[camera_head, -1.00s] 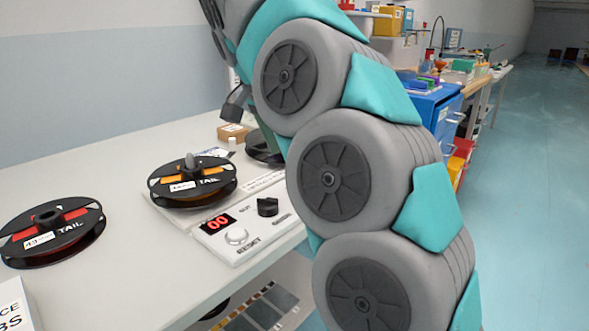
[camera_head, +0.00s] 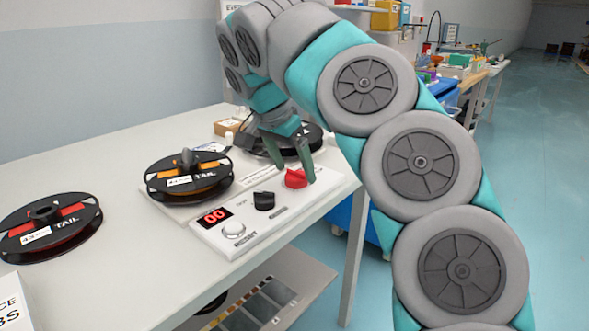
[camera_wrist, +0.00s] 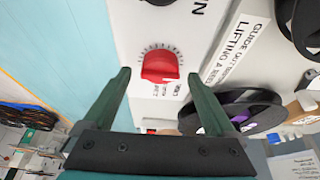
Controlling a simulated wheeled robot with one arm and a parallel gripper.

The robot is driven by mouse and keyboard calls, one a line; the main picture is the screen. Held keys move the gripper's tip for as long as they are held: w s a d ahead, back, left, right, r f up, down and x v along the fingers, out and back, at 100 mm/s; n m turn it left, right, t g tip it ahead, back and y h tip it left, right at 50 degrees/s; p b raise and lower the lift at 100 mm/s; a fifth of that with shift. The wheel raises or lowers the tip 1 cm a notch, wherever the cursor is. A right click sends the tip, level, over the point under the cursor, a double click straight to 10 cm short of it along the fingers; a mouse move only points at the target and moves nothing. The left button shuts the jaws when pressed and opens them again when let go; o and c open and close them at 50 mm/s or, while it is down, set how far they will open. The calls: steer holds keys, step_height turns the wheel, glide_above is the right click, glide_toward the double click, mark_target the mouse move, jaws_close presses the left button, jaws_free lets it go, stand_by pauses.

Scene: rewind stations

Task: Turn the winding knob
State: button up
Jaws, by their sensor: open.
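A red knob (camera_head: 295,178) with a dial scale sits at the right end of a white control panel (camera_head: 217,242). My gripper (camera_head: 297,174) points down at it with its two green fingers open. In the wrist view the red knob (camera_wrist: 160,66) lies between and just beyond the fingertips (camera_wrist: 158,76), with space on both sides. Whether the fingers reach down to its height is hard to tell. A black knob (camera_head: 264,200) stands to its left on the panel. The small lettering by the red knob is unreadable.
The panel also has a red display reading 00 (camera_head: 214,217) and a white button (camera_head: 233,230). Black reels stand on the table, one behind the panel (camera_head: 188,176) and one at left (camera_head: 48,228). Another reel (camera_head: 303,144) stands behind my gripper.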

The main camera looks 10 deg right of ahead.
steer(key=shift+w+d+f, duration=0.15)
steer(key=shift+d+f, duration=0.05)
steer(key=shift+f, duration=0.45)
steer(key=c, duration=1.3)
steer(key=shift+c, duration=0.2)
steer(key=shift+f, duration=0.1)
